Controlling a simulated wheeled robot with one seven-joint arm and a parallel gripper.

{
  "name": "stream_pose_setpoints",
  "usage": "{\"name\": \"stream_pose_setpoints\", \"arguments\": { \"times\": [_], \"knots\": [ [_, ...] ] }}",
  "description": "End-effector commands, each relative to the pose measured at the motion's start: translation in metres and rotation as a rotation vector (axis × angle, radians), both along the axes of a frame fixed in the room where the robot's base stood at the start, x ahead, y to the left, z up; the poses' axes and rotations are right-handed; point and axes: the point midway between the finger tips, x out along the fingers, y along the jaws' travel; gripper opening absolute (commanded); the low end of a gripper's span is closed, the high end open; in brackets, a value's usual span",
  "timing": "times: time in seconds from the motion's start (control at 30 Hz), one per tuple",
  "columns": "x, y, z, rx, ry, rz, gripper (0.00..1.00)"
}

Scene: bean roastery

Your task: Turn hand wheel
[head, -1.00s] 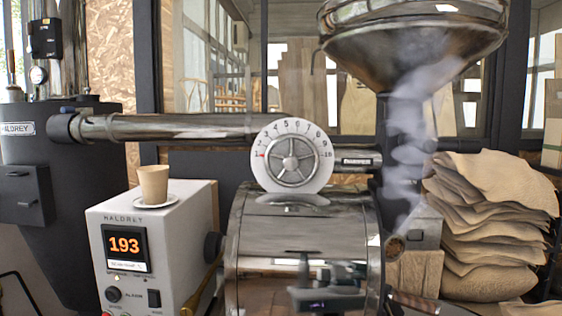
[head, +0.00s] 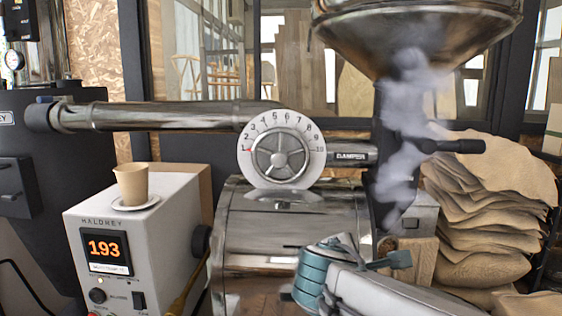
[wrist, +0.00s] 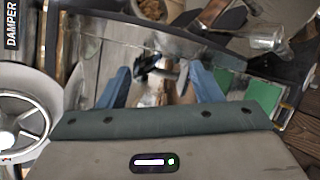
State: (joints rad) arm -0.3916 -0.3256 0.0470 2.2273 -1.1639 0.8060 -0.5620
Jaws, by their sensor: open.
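The hand wheel (head: 279,156) is a metal spoked wheel on a white dial plate with numbers up to 10 and a red mark near 1. It sits above the roaster drum, left of the label DAMPER. It also shows in part at the left edge of the wrist view (wrist: 18,125). My gripper (wrist: 160,82) has two blue fingers spread apart with nothing held between them. In the head view my teal and grey arm end shows at the lower right, below and right of the wheel and apart from it. Its fingertips are hard to make out there.
A horizontal pipe (head: 150,116) runs left of the wheel. A metal hopper (head: 420,35) hangs at the upper right, with smoke below. A control box (head: 115,235) reading 193 holds a paper cup (head: 131,184) on a saucer. Sacks (head: 490,215) are stacked at right.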

Motion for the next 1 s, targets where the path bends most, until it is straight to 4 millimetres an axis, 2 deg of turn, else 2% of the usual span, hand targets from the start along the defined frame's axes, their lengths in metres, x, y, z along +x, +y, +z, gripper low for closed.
{"name": "stream_pose_setpoints", "arguments": {
  "times": [0.03,0.2,0.3,0.4,0.5,0.67,1.0],
  "knots": [
    [0.012,0.02,0.027,-0.115,-0.032,0.101,0.59],
    [0.035,0.082,0.095,-0.484,-0.152,0.369,0.59],
    [0.039,0.113,0.124,-0.653,-0.216,0.469,0.59],
    [0.04,0.135,0.144,-0.766,-0.263,0.53,0.59],
    [0.04,0.148,0.153,-0.831,-0.29,0.562,0.59],
    [0.05,0.152,0.157,-0.855,-0.299,0.572,0.59],
    [0.112,0.149,0.157,-0.852,-0.295,0.57,0.59]
  ]
}}
